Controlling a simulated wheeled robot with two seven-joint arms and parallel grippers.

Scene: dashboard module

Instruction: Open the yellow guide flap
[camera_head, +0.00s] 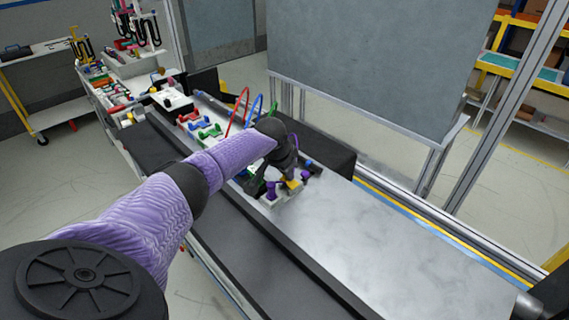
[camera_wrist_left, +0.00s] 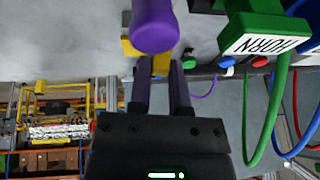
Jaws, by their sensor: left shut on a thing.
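The yellow guide flap (camera_head: 293,184) shows as a small yellow piece on the light module (camera_head: 281,196) on the metal bench, right by my left gripper (camera_head: 284,174). In the left wrist view, part of the yellow flap (camera_wrist_left: 160,66) lies between the tips of my left gripper (camera_wrist_left: 161,68), which is shut on it. A purple knob (camera_wrist_left: 155,25) stands in front and hides some of the yellow. How far the flap is tilted cannot be told. My right gripper is not in view.
A green plug marked HORN (camera_wrist_left: 262,38) hangs close to the right of the gripper, with green, blue and red cables. Coloured connectors (camera_head: 200,127) lie further back along the bench. The bench surface (camera_head: 400,245) to the right is clear.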

